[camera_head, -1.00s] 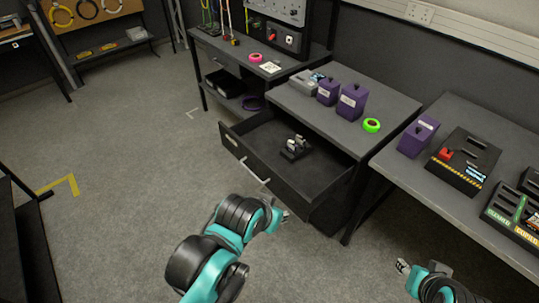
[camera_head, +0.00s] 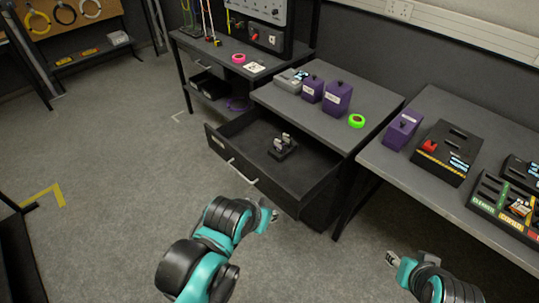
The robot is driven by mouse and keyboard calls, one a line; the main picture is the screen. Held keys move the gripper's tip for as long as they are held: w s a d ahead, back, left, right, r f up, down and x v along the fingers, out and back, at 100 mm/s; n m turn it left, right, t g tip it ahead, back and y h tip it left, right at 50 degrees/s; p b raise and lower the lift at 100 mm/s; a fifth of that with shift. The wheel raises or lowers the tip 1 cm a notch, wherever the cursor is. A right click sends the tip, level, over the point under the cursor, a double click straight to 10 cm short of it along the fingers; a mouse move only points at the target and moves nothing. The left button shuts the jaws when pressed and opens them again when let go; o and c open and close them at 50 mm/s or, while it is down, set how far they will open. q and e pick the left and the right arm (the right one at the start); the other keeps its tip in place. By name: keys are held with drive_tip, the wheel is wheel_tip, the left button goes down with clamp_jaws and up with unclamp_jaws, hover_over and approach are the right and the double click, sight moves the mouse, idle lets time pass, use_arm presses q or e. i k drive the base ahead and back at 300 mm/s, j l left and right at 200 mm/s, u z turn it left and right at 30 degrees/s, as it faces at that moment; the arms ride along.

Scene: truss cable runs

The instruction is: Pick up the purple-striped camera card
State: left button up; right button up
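I cannot make out a purple-striped camera card at this size. An open drawer (camera_head: 232,150) below the middle bench holds a small dark holder (camera_head: 284,152) with a few pale-topped pieces standing in it; no stripes can be read on them. My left gripper (camera_head: 273,214) is in front of and below the drawer, apart from it; its fingers are too small to judge. My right gripper (camera_head: 391,258) is low in front of the right bench, touching nothing visible; its finger gap is unclear.
The right bench carries another purple box (camera_head: 403,129), a black device (camera_head: 445,152) and a labelled sorting tray (camera_head: 483,206) with coloured sections.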

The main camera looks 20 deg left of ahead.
sight(278, 147)
drive_tip(key=i+j+z, duration=0.15)
drive_tip(key=j, duration=0.25)
drive_tip(key=i+j+z, duration=0.1)
drive_tip(key=j, duration=0.3)
drive_tip(key=i+j+z, duration=0.15)
drive_tip(key=j, duration=0.25)
drive_tip(key=i+j+z, duration=0.15)
drive_tip(key=j, duration=0.3)
drive_tip(key=i+j+z, duration=0.15)
drive_tip(key=j, duration=0.3)
drive_tip(key=i, duration=0.05)
